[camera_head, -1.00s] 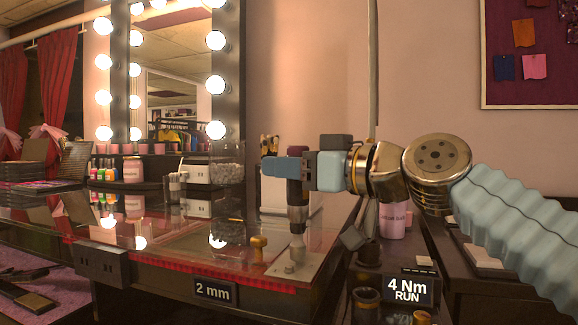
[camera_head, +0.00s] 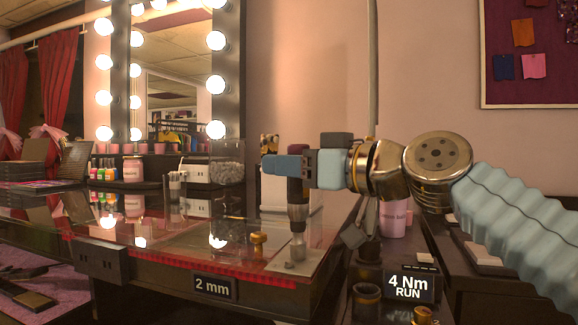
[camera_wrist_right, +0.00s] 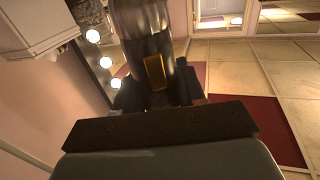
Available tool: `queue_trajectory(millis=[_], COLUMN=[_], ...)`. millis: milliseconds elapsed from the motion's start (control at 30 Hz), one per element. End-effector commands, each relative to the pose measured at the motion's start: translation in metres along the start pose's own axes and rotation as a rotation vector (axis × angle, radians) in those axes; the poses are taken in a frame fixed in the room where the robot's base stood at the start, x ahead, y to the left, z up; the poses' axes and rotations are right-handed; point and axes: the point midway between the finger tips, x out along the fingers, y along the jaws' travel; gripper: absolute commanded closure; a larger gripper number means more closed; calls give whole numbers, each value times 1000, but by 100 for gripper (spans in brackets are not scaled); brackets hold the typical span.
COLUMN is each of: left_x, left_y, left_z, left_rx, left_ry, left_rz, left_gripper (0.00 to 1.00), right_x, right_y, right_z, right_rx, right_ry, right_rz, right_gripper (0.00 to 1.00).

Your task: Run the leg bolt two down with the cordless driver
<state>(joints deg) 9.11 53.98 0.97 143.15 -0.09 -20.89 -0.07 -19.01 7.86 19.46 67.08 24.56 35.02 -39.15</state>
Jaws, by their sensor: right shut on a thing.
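My right gripper (camera_head: 298,168) is shut on the cordless driver (camera_head: 297,212), which stands upright with its tip pointing down. The driver's dark body also shows between the fingers in the right wrist view (camera_wrist_right: 147,50). Its lower end meets a bolt head on a pale metal plate (camera_head: 291,268) at the table's front corner; the bolt is mostly hidden by the driver tip. A brass bolt (camera_head: 258,244) stands to the left of the driver. The sign beside the station (camera_head: 408,287) reads "4 Nm RUN". My left gripper is not in view.
The glossy table (camera_head: 150,250) carries a clear jar (camera_head: 227,165) and small bottles at the back. A pink bottle (camera_head: 394,218) stands to the right. The lit mirror (camera_head: 171,75) is behind.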

Motion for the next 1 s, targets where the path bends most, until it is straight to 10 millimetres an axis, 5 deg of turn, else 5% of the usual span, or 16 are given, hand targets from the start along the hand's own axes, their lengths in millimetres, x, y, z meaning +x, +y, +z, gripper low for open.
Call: queue_trajectory(millis=[1000], left_x=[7], left_y=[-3], left_z=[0], left_rx=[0], left_ry=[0], left_rz=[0], left_gripper=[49], right_x=[2], right_y=[0], right_z=[3], right_rx=[1], right_ry=[-10], right_rz=[-3], right_gripper=[100])
